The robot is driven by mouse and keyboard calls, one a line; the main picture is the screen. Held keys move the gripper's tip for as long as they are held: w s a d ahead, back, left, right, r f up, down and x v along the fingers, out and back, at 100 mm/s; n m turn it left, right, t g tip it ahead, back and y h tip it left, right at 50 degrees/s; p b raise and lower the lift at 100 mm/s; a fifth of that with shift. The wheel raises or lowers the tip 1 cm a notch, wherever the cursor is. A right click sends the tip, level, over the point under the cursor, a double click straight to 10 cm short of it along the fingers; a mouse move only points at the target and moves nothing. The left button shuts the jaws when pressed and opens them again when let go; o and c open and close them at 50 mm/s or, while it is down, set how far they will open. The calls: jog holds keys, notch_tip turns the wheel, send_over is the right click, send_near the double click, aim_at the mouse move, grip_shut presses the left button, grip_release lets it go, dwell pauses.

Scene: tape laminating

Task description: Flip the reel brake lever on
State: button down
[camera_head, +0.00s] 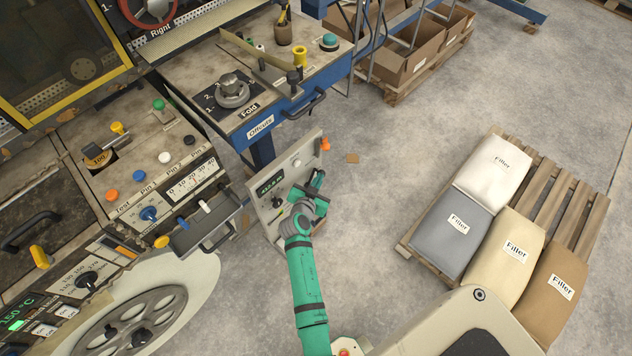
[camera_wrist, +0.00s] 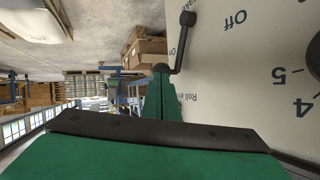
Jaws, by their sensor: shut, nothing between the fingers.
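The reel brake lever (camera_wrist: 184,45) is a black crank-shaped handle on a beige control panel (camera_wrist: 225,75) in the wrist view. Its pivot is near the upper edge of the view, and its knob points left, off the panel face. The "Off" label is to its right; part of an "On" label shows beside the arm of the lever. My gripper (camera_wrist: 162,98) is shut and empty, its green fingertips close to the knob; I cannot tell whether they touch. In the head view my gripper (camera_head: 318,184) is at the panel's (camera_head: 297,162) right side, and the lever cannot be made out.
A dark dial (camera_wrist: 315,55) sits on the panel's right. An orange knob (camera_head: 325,144) sticks out by the panel's upper corner. The offcuts drawer (camera_head: 262,126) is above, the machine console (camera_head: 140,180) left. A pallet (camera_head: 575,210) of filler sacks stands right, with clear floor between.

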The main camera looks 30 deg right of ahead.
jog(key=shift+w+d, duration=0.25)
jog(key=shift+d, duration=0.7)
jog(key=d+r+v, duration=0.1)
jog(key=r+v, duration=0.1)
jog(key=v, duration=1.1)
jog(key=shift+r, duration=0.5)
jog(key=shift+s, duration=0.1)
